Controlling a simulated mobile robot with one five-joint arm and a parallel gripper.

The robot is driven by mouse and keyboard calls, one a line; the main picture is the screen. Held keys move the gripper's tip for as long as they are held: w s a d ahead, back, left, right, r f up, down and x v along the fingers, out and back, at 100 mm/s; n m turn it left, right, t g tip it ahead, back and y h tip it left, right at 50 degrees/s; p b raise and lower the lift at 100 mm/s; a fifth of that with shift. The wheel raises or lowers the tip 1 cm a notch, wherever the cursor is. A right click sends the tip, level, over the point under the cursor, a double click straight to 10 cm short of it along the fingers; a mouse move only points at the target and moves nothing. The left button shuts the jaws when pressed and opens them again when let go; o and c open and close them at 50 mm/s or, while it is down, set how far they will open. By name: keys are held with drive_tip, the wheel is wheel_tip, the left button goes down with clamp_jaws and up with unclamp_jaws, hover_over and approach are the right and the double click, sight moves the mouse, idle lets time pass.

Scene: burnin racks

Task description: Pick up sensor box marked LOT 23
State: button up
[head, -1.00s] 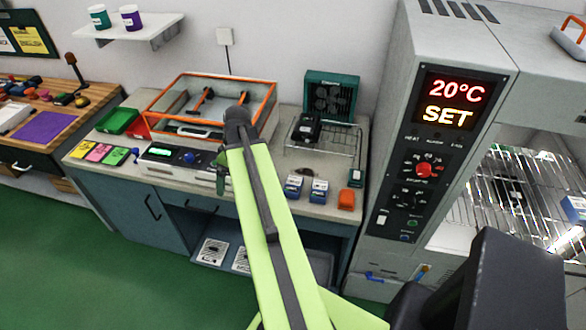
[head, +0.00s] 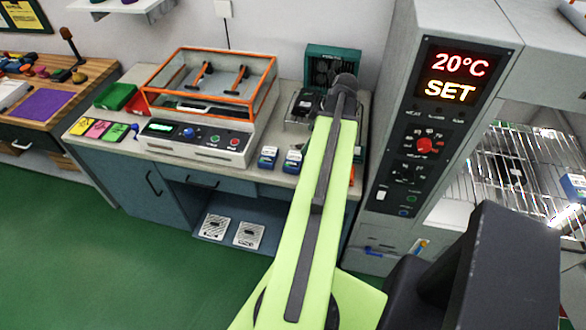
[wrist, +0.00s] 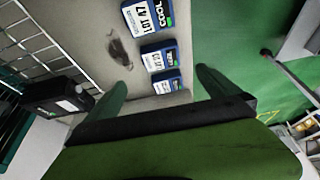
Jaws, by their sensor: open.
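Three blue-and-white sensor boxes lie in a row on the bench top in the wrist view. The largest-looking box (wrist: 148,17) reads LOT 47 and COOL. The middle box (wrist: 154,58) has a small label that may read LOT 23, but I cannot be sure. The label of the third box (wrist: 167,84) is too small to read. My gripper (wrist: 165,86) is open and empty, its green fingers on either side of the row's near end, apart from the boxes. In the head view two blue boxes, one left (head: 268,157) and one right (head: 292,161), show; my arm hides the gripper.
A wire rack (wrist: 35,42) and a black device (wrist: 57,97) lie left in the wrist view. An orange-framed clear-lidded machine (head: 212,82) stands left on the bench. The tall oven cabinet (head: 400,160) is close on the right. The green floor (head: 120,270) is clear.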

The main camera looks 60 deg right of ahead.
drive_tip(key=b, duration=0.7)
approach(294, 159)
drive_tip(key=x, duration=0.4)
drive_tip(key=shift+s+f, duration=0.15)
drive_tip(key=shift+f, duration=0.15)
drive_tip(key=shift+w+f, duration=0.2)
drive_tip(key=shift+f, duration=0.1)
drive_tip(key=shift+w+r, duration=0.1)
drive_tip(key=b+x, duration=0.5)
drive_tip(key=shift+a+f, duration=0.15)
drive_tip(key=shift+f, duration=0.05)
drive_tip(key=shift+r, duration=0.2)
drive_tip(key=c, duration=1.5)
